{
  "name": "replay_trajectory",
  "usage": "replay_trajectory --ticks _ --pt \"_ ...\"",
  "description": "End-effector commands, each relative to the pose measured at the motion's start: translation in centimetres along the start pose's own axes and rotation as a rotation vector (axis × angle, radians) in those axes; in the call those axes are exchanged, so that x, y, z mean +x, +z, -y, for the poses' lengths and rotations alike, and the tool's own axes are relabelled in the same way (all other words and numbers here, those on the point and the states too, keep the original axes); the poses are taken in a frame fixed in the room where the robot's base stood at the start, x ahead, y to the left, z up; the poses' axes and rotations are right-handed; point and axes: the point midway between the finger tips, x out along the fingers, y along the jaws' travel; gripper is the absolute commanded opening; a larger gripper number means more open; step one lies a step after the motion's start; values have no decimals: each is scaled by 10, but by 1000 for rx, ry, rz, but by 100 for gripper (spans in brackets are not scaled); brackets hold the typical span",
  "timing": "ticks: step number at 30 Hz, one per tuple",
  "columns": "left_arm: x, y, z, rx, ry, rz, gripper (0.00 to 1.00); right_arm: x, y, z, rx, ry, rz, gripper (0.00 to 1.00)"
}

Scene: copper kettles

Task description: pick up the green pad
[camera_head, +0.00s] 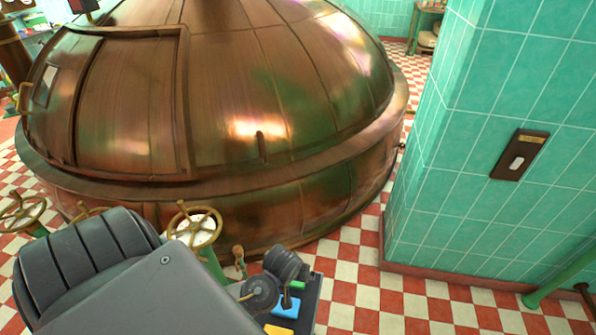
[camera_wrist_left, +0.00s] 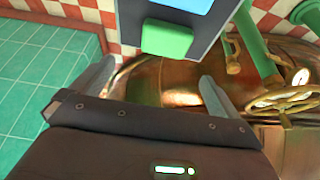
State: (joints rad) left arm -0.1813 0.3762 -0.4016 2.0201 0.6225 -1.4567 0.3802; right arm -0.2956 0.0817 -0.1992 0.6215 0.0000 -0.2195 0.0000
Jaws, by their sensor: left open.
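The green pad (camera_wrist_left: 167,40) lies near the edge of a dark grey panel (camera_wrist_left: 205,50), with a blue pad (camera_wrist_left: 178,10) beside it. My left gripper (camera_wrist_left: 157,76) is open, its two fingers apart with nothing between them. In the wrist view the green pad is just beyond the fingertips, and no contact shows. In the head view the green pad (camera_head: 298,285) is a small sliver partly hidden by my left arm's wrist, next to the blue pad (camera_head: 286,307). My left fingers are hard to make out there. My right gripper is not in view.
A yellow pad (camera_head: 279,330) is on the same panel (camera_head: 309,308). A large copper kettle (camera_head: 230,110) stands behind, with brass handwheels (camera_head: 195,229) close by on the left. A teal tiled pillar (camera_head: 450,215) is at the right. Checkered floor (camera_head: 385,300) is open between.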

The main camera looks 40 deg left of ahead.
Motion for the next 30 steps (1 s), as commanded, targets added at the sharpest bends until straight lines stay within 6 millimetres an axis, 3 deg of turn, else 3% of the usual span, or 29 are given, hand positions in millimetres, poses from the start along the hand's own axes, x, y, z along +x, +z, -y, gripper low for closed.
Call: replay_trajectory --ticks 6,11,17,25,30 --pt "37 6 6 -15 -5 5 100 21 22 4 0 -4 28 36" --pt "52 5 6 -12 -4 5 100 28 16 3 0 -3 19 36" --pt "55 3 5 -7 -4 3 100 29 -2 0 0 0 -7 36" --pt "92 6 5 -8 -3 5 100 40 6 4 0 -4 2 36" --pt "105 6 5 -6 -3 5 100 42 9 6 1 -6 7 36"
